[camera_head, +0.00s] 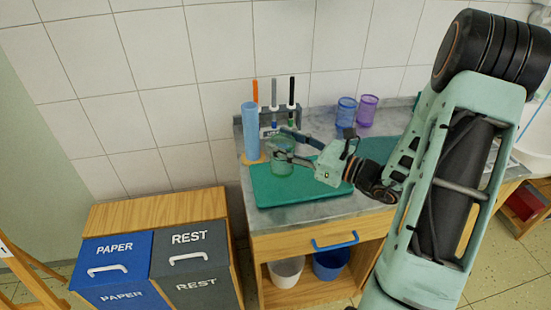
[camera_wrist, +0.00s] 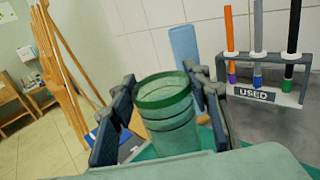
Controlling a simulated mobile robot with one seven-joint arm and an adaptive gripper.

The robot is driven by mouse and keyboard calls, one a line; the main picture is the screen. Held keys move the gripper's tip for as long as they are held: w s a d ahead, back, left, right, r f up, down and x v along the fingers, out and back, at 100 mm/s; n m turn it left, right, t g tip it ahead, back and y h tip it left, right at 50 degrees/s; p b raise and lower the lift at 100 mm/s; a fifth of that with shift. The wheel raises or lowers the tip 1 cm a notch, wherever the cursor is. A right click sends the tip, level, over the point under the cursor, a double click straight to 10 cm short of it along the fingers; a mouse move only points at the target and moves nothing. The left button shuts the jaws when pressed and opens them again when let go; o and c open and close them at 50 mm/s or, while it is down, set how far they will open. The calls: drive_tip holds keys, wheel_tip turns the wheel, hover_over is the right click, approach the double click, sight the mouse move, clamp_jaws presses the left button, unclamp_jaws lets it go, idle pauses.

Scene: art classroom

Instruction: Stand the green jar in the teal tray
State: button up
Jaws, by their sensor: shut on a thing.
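The green jar (camera_head: 282,157) is a see-through green cup, upright, over the left part of the teal tray (camera_head: 300,190). My gripper (camera_head: 289,148) reaches in from the right and is shut on the jar. In the wrist view the jar (camera_wrist: 166,108) sits between the two fingers (camera_wrist: 166,112), its open rim towards the top. The jar's base is partly hidden, so I cannot tell whether it touches the tray. The tray lies flat on the grey counter, and its right part is partly covered by my arm.
A blue cylinder (camera_head: 250,130) stands close behind the jar. A blue cup (camera_head: 346,112) and a purple cup (camera_head: 367,110) stand back right. Bins (camera_head: 190,262) are left of the counter.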

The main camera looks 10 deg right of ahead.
sight(275, 157)
drive_tip(key=shift+w+a+f, duration=0.25)
drive_tip(key=shift+a+f, duration=0.45)
drive_tip(key=shift+f, duration=0.15)
drive_tip(key=shift+w+a+f+b, duration=0.1)
drive_tip(key=shift+a+f+b, duration=0.05)
drive_tip(key=shift+f, duration=0.75)
drive_tip(key=shift+a+f+b, duration=0.1)
drive_tip(key=shift+f+b, duration=0.05)
drive_tip(key=shift+f, duration=0.7)
drive_tip(key=shift+f, duration=0.2)
drive_tip(key=o, duration=1.2)
drive_tip(key=shift+o, duration=0.2)
drive_tip(key=shift+r, duration=0.1)
